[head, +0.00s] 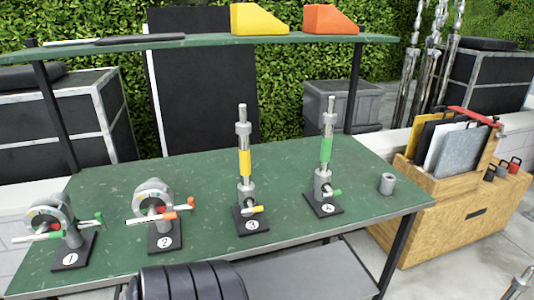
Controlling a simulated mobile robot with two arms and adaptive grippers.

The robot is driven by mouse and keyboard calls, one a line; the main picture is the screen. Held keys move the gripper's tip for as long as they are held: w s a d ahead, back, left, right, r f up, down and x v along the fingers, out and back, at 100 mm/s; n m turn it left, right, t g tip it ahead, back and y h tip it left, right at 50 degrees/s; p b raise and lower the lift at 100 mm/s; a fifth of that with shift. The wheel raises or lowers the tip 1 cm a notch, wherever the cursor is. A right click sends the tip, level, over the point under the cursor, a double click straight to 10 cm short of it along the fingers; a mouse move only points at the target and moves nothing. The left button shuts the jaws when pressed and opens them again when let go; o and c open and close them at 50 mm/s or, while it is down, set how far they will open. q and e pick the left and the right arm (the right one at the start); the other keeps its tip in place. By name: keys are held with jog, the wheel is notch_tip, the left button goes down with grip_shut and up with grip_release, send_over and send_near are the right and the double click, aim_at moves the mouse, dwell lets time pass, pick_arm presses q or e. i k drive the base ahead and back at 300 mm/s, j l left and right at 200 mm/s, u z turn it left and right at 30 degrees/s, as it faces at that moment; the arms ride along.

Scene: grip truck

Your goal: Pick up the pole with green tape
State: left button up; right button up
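The pole with green tape (326,149) stands upright in the black base marked 4 (324,206), at the right of the green table (290,180). Its metal top rises above the green band, and a small green-ended handle sticks out near its foot. A similar pole with yellow tape (244,162) stands upright to its left in the base marked 3. Neither of my grippers is in view, and nothing touches the green-taped pole.
Two round clamp devices (154,197) (49,215) stand at the table's left. A grey cup (387,184) sits right of the green-taped pole. A green shelf (200,41) spans above, bearing yellow and orange blocks. A wooden crate (450,215) stands at right. Black ribbed discs (190,283) are in front.

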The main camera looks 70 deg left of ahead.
aim_at(323, 175)
jog(key=u, duration=1.7)
